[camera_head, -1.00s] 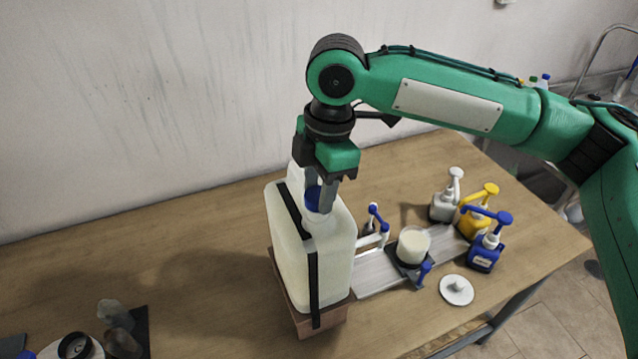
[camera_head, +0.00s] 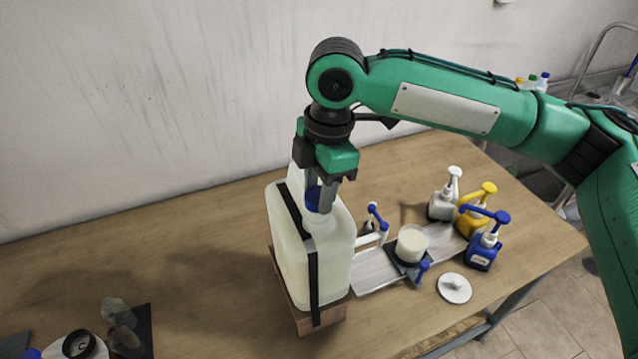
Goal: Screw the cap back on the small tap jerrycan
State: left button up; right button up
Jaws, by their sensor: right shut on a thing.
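The small tap jerrycan (camera_head: 290,265) is a whitish translucent container with a black strap, standing on a brown wooden block (camera_head: 322,318) on the table. A blue cap (camera_head: 313,199) sits at its neck on top. My right gripper (camera_head: 320,200) points straight down over the neck and is shut on the blue cap. The fingers partly hide the cap, so I cannot tell how far it is seated on the thread. My left gripper is not in view.
Right of the jerrycan are a blue-handled tap (camera_head: 375,222), a cup of white stuff (camera_head: 411,242), a white lid (camera_head: 454,288), and white (camera_head: 443,205), yellow (camera_head: 475,215) and blue (camera_head: 484,250) pump bottles. The table (camera_head: 180,270) left of the jerrycan is mostly clear.

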jog(key=shift+f+p, duration=0.5)
jog(key=shift+f, duration=0.4)
dwell(1.3)
jog(key=shift+f+p, duration=0.25)
jog(key=shift+p, duration=0.1)
dwell(0.8)
jog(key=shift+r+m+p, duration=0.1)
jog(key=shift+m+p, duration=0.3)
jog(key=shift+s+m+p, duration=0.1)
jog(key=shift+m+p, duration=1.35)
jog(key=shift+m, duration=0.15)
jog(key=shift+m+t+p, duration=0.3)
jog(key=shift+m+p, duration=0.3)
jog(key=shift+m, duration=0.1)
jog(key=shift+f, duration=0.2)
